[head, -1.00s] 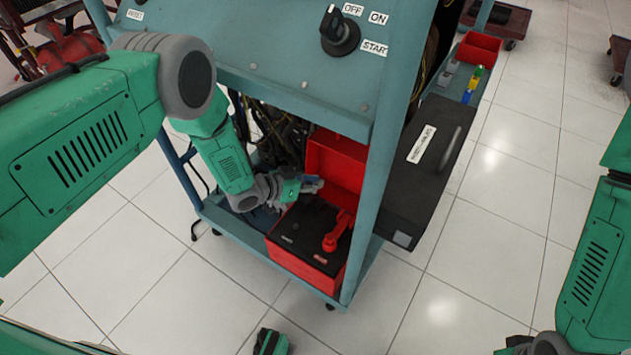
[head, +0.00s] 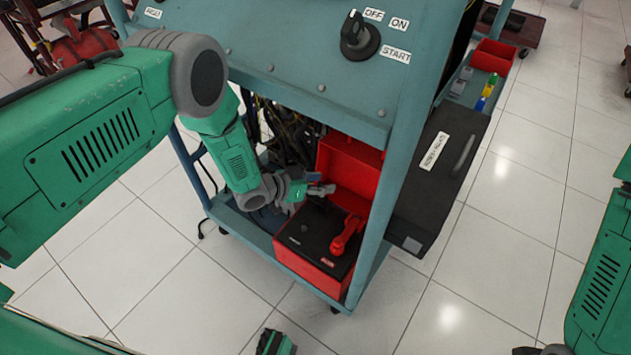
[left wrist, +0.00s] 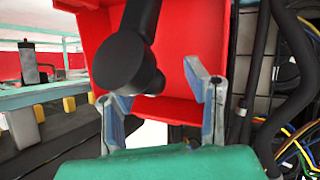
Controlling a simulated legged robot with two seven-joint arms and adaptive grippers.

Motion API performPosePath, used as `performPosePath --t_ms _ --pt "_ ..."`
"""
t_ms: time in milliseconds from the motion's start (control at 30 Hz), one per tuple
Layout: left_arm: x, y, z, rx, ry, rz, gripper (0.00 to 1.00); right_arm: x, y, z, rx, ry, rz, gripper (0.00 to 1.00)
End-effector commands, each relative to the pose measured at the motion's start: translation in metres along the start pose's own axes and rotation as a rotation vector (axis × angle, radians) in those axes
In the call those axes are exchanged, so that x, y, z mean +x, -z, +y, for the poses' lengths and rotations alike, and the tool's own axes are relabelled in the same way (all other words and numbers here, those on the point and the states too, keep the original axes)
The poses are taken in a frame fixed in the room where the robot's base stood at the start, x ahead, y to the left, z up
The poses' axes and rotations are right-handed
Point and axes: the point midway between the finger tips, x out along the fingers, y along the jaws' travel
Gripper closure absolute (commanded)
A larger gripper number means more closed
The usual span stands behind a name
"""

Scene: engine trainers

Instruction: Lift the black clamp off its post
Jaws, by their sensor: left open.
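In the left wrist view a black clamp (left wrist: 125,62) with a thick handle shows against a red panel, nearer the left finger. My left gripper (left wrist: 160,90) is open, with its two grey-blue fingers to either side of the clamp's lower end; I cannot tell whether they touch it. The post under the clamp is hidden. In the head view my left gripper (head: 318,186) is at the back of the black-topped battery (head: 310,232), and the black clamp cannot be made out there. A red clamp (head: 347,236) sits on the battery's front right. My right gripper is out of view.
Cables hang behind my left wrist. A black box (head: 435,175) is on the frame's right side.

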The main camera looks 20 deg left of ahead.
Motion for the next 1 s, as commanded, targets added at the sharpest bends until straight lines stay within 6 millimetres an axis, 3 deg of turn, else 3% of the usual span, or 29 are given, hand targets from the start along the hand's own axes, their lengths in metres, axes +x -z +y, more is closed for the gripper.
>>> performPosePath --t_ms 167,600,800,1000 --pt "-0.020 0.000 -0.001 -0.002 0.001 -0.001 0.58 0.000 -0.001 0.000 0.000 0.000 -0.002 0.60" --pt "-0.106 -0.001 -0.005 -0.002 0.004 0.002 0.58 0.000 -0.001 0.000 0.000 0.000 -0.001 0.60" --pt "-0.119 -0.001 -0.005 -0.002 0.003 0.004 0.58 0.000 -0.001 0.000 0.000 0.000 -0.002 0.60" --pt "-0.120 -0.001 -0.005 -0.002 0.002 0.003 0.58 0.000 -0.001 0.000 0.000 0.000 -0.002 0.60"
